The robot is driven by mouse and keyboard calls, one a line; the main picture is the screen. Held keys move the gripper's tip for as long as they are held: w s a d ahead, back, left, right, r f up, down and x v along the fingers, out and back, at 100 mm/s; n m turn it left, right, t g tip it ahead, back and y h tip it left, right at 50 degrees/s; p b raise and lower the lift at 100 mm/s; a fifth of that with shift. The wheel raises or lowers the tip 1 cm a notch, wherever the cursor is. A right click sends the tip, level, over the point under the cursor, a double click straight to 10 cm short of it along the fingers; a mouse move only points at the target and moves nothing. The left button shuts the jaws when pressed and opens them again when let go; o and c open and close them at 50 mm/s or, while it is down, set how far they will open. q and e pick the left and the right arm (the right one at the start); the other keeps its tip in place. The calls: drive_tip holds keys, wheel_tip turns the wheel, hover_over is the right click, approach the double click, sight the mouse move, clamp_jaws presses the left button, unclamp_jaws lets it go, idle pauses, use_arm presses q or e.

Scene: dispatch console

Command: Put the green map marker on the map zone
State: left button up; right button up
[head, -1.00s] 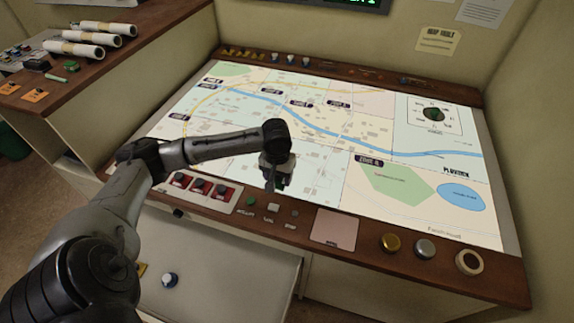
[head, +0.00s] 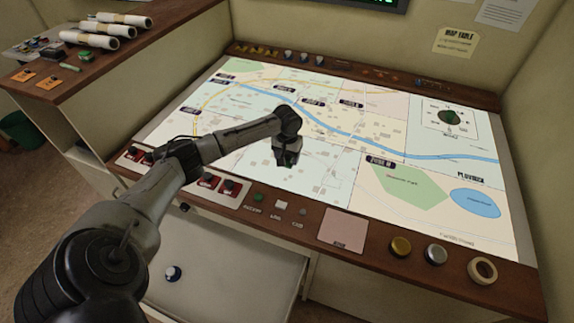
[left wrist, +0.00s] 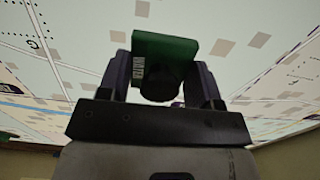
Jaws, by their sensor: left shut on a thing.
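My left gripper (head: 287,158) is shut on the green map marker (left wrist: 170,47), which has a flat green part and a dark round part between the fingers in the left wrist view. The gripper is over the front middle of the lit map (head: 330,185), left of the green park patch. I cannot tell its exact height above the map. My right gripper is not in view.
The front wooden ledge carries red switches (head: 207,181), a pink pad (head: 343,230), gold (head: 400,247) and silver (head: 436,254) knobs and a tape roll (head: 482,270). Small pieces (head: 289,56) line the back ledge. An open drawer (head: 225,270) is below. The map surface is largely clear.

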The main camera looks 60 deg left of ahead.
sight(287, 159)
use_arm(q)
drive_tip(key=shift+f+b, duration=0.4)
drive_tip(key=shift+f, duration=1.6)
drive_tip(key=shift+f, duration=0.1)
drive_tip(key=o, duration=0.9)
wheel_tip(287, 159, up, 10)
drive_tip(key=shift+r+p, duration=0.25)
drive_tip(key=shift+p, duration=0.65)
drive_tip(key=shift+a+r, duration=0.1)
drive_tip(key=shift+r, duration=0.75)
